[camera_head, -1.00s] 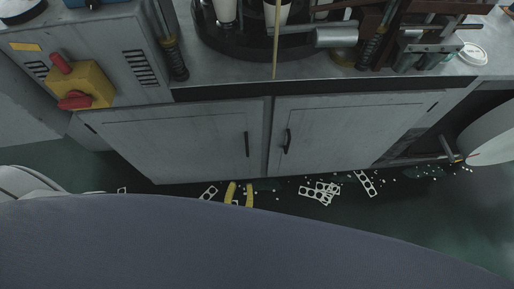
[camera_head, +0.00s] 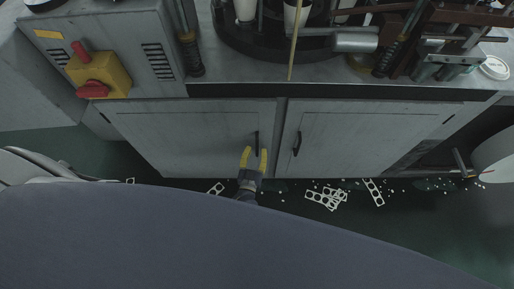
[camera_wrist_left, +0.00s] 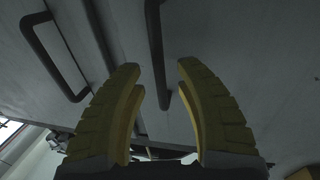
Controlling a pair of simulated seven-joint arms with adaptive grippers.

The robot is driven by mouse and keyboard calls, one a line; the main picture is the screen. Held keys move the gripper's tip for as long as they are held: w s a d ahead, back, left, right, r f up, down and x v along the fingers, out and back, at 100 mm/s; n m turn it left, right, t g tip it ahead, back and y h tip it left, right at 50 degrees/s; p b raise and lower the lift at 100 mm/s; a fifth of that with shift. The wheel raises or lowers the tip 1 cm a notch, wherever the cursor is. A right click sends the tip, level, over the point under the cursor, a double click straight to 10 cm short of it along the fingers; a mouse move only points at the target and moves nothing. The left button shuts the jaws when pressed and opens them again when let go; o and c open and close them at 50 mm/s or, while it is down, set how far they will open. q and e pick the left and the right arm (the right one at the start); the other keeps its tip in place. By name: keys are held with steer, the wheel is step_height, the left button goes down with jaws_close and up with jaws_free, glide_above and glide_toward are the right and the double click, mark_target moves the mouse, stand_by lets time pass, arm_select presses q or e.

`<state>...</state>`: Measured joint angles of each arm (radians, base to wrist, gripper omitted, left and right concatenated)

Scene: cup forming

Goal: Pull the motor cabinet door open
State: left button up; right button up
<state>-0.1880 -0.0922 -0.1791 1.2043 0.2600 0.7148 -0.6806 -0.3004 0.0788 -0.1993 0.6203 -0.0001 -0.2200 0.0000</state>
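The grey motor cabinet has two shut doors. The left door (camera_head: 190,140) has a dark vertical handle (camera_head: 256,141) near its inner edge, and the right door (camera_head: 365,135) has a matching handle (camera_head: 297,144). My left gripper (camera_head: 254,158) has yellow fingers and is open at the lower part of the left door's handle. In the left wrist view, this handle (camera_wrist_left: 156,45) runs down between the spread fingers of the gripper (camera_wrist_left: 160,72), with space on both sides. The other handle (camera_wrist_left: 52,58) shows at the left there. My right gripper is not in view.
A grey control box with a yellow-and-red switch (camera_head: 98,75) stands at the left above the doors. Machinery with cups (camera_head: 292,16) sits on the cabinet top. White perforated scraps (camera_head: 326,197) lie on the dark floor in front.

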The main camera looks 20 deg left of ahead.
arm_select(q)
steer(key=shift+w+a, duration=0.1)
steer(key=shift+w, duration=0.85)
jaws_close()
